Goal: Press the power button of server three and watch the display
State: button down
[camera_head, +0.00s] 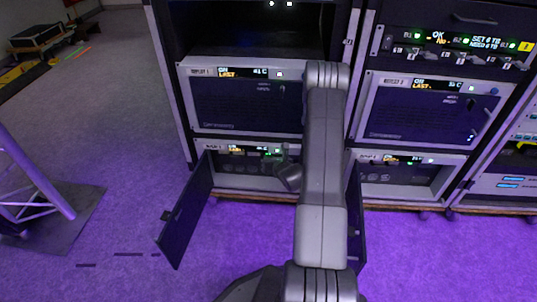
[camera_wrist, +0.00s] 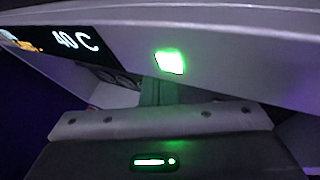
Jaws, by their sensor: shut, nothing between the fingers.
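My gripper (camera_head: 284,152) is at the front of the lower left server (camera_head: 232,168), whose door hangs open. In the wrist view, my shut, empty fingers (camera_wrist: 159,90) end just under a bright green lit button (camera_wrist: 170,62). I cannot tell whether they touch it. The display (camera_wrist: 62,42) left of the button reads 40 C, with small orange text beside it. In the head view, my wrist partly hides this server's front, and its number is too small to read.
Dark open door panels (camera_head: 186,212) stick out towards me on both sides of my arm. Closed servers (camera_head: 240,105) sit above, and another server (camera_head: 400,175) is lower right. A truss stand (camera_head: 40,205) stands on the left floor. The left floor is mostly clear.

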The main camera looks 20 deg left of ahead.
jog(key=shift+w, duration=0.3)
dwell(0.5)
jog(key=shift+s, duration=0.1)
jog(key=shift+s+d+b, duration=0.15)
jog(key=shift+s+b, duration=0.3)
jog(key=shift+s, duration=0.25)
jog(key=s, duration=0.2)
jog(key=s+d+b, duration=0.1)
jog(key=s, duration=0.1)
jog(key=shift+s+d+b, duration=0.15)
jog(key=shift+s+b, duration=0.15)
jog(key=shift+s, duration=0.1)
jog(key=shift+w, duration=0.1)
dwell(0.4)
jog(key=p, duration=0.1)
jog(key=w+p, duration=0.1)
jog(key=p, duration=0.1)
jog(key=shift+w+a+r+p, duration=0.2)
jog(key=shift+a+r+p, duration=0.05)
jog(key=shift+p, duration=0.15)
